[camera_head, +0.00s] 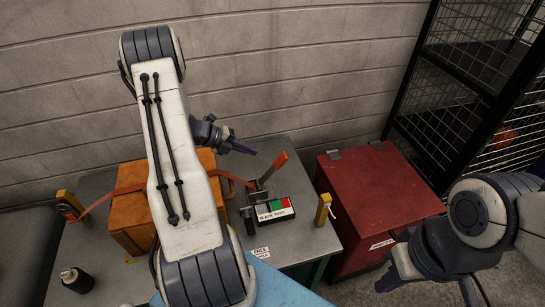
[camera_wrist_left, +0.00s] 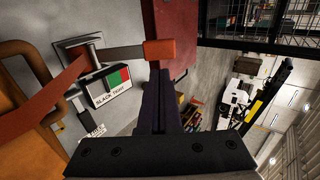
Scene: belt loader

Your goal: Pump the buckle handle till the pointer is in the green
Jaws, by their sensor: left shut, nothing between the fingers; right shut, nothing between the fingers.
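The buckle handle (camera_head: 281,160) has an orange-red grip and stands tilted up from the buckle (camera_head: 256,193) on the grey table. In the left wrist view the orange grip (camera_wrist_left: 160,50) lies just beyond my fingertips. The gauge (camera_head: 274,213), marked SLACK and TIGHT with a red and a green field, is beside the buckle; I cannot make out its pointer. An orange strap (camera_head: 232,177) runs to the buckle over the orange case (camera_head: 130,213). My left gripper (camera_head: 243,148) is shut and empty, left of and apart from the grip. My right gripper (camera_head: 388,282) is shut and empty, low at the right.
A red cabinet (camera_head: 370,205) stands right of the table (camera_head: 305,243). Yellow posts (camera_head: 323,209) stand at the table's ends. A dark spool (camera_head: 77,280) is at the front left. A black mesh cage (camera_head: 455,90) rises at the right, and a block wall closes the back.

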